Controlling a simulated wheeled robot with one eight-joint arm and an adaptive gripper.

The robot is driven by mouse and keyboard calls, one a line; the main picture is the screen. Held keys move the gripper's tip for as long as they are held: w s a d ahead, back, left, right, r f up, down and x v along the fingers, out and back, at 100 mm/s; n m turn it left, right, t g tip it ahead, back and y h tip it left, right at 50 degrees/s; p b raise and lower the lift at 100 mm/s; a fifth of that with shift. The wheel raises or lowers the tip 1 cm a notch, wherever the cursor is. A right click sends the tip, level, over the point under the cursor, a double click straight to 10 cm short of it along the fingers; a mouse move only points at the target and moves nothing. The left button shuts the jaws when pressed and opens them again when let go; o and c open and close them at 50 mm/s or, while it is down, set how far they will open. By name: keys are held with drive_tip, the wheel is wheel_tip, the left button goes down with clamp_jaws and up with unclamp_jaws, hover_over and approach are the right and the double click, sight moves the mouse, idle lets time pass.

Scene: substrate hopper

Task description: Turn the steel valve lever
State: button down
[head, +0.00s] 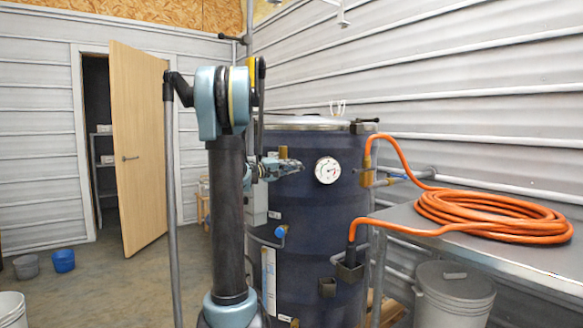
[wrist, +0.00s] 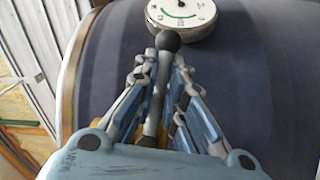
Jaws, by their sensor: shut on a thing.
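The steel valve lever (wrist: 157,88) is a grey rod with a black ball knob, seen in the wrist view. It runs between the two fingers of my gripper (wrist: 162,62), which are shut on it. The knob sticks out past the fingertips, just below the white dial gauge (wrist: 181,14). In the head view my gripper (head: 292,167) is at the front of the dark blue tank (head: 310,225), left of the gauge (head: 327,170). A brass fitting (head: 283,153) shows just above it. The lever is too small and covered to make out in the head view.
An orange hose (head: 490,215) lies coiled on a grey bench (head: 510,262) at right and runs to the tank's fittings. A lidded grey bin (head: 454,295) stands under the bench. The wooden door (head: 138,150) at left is ajar, with a blue bucket (head: 64,261) nearby.

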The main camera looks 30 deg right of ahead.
drive_tip(key=shift+w+a+f+m+y, duration=0.15)
drive_tip(key=shift+f+m+y, duration=0.55)
drive_tip(key=shift+m, duration=0.3)
drive_tip(key=c, duration=1.7)
unclamp_jaws()
drive_tip(key=shift+o, duration=0.2)
drive_tip(key=shift+r, duration=0.1)
drive_tip(key=a, duration=1.2)
drive_tip(key=shift+s+r, duration=0.3)
